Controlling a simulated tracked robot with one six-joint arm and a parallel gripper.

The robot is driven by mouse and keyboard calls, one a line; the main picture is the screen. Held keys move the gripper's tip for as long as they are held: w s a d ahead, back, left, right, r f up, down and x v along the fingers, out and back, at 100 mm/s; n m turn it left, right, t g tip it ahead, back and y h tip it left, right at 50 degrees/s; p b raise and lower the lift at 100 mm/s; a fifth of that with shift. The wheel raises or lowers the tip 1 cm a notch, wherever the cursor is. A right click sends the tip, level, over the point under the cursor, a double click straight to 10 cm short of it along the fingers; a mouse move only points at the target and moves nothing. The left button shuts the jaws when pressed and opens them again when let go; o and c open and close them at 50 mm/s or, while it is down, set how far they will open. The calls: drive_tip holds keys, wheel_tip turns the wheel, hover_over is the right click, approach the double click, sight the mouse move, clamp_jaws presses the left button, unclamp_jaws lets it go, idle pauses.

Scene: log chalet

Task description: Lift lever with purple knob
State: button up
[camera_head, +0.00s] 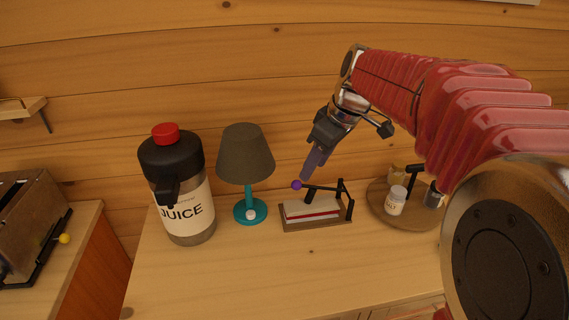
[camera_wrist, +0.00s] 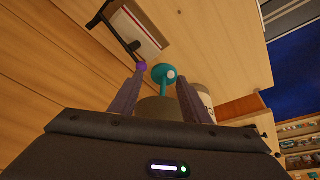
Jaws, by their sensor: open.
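The purple knob (camera_head: 297,185) is a small ball on the left end of a thin black lever (camera_head: 322,188). The lever runs roughly level over a wooden holder (camera_head: 318,223) with a stack of white and red paper or napkins. My gripper (camera_head: 307,177) points down and left, its tips just above and right of the knob. In the wrist view my gripper (camera_wrist: 161,76) is open with nothing between its fingers. There the knob (camera_wrist: 141,66) shows at the left fingertip; I cannot tell whether they touch. The holder (camera_wrist: 133,35) lies beyond that finger.
A teal lamp (camera_head: 250,210) with a dark shade stands left of the holder. A juice dispenser (camera_head: 188,215) with a red cap stands further left. A round wooden tray (camera_head: 375,200) with small jars is at right. The table front (camera_head: 260,275) is clear.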

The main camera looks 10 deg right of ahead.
sight(298, 181)
drive_tip(key=w+d+f+n+y, duration=0.1)
drive_tip(key=w+d+n, duration=0.1)
drive_tip(key=w, duration=0.4)
drive_tip(key=shift+w+f+g, duration=0.3)
drive_tip(key=shift+f, duration=0.1)
drive_tip(key=shift+a, duration=0.1)
drive_tip(key=x, duration=1.3)
drive_tip(key=shift+w+f, duration=0.1)
drive_tip(key=shift+f, duration=0.3)
drive_tip(key=shift+c, duration=0.5)
clamp_jaws()
